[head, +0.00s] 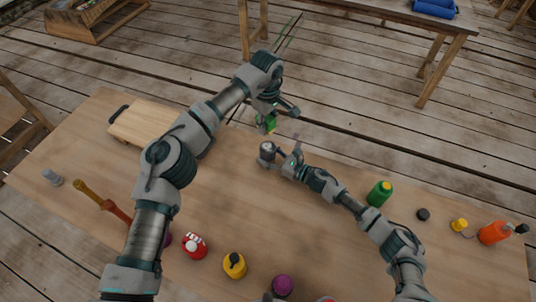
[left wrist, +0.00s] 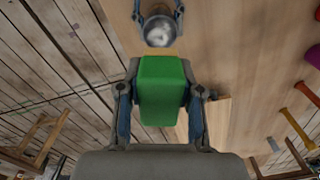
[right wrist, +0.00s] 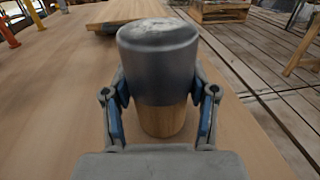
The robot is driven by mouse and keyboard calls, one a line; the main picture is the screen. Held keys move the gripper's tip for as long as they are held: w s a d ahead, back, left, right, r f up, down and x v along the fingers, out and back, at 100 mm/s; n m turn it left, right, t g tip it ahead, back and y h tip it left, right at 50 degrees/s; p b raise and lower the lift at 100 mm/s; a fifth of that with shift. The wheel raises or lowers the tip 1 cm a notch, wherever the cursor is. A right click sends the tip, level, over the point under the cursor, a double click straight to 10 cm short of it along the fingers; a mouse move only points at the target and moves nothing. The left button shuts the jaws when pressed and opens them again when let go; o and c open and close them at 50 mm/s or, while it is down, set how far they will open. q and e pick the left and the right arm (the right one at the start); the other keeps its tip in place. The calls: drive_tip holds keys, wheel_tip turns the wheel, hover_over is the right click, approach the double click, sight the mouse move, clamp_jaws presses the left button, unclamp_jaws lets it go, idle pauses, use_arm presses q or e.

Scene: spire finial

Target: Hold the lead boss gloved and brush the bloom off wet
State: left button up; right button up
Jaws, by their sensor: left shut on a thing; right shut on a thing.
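The lead boss (head: 266,147) is a dark grey cylinder on a wooden stub, upright near the table's far edge. In the right wrist view its top (right wrist: 158,31) has pale, whitish patches. My right gripper (head: 280,158) is shut around it from the side, blue-padded fingers on both flanks (right wrist: 160,110). A green block-shaped brush (left wrist: 161,85) with a tan front edge is in my left gripper (left wrist: 161,105), shut on it. In the head view the brush (head: 270,124) is just beyond and above the boss, seemingly apart from it. No glove is distinguishable.
A wooden board (head: 145,122) lies at the table's far left. A brown-handled tool (head: 105,202) lies left. A red bottle (head: 194,246), yellow bottle (head: 234,265) and purple item (head: 282,286) stand near the front. A green bottle (head: 380,193) and orange bottle (head: 494,233) stand right. The table's middle is clear.

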sight(270, 147)
use_arm(q)
drive_tip(key=shift+d, duration=0.15)
drive_tip(key=f, duration=0.3)
drive_tip(key=shift+s+d+f, duration=0.25)
drive_tip(key=shift+d+f, duration=0.05)
drive_tip(key=shift+f, duration=2.1)
drive_tip(key=shift+f, duration=0.5)
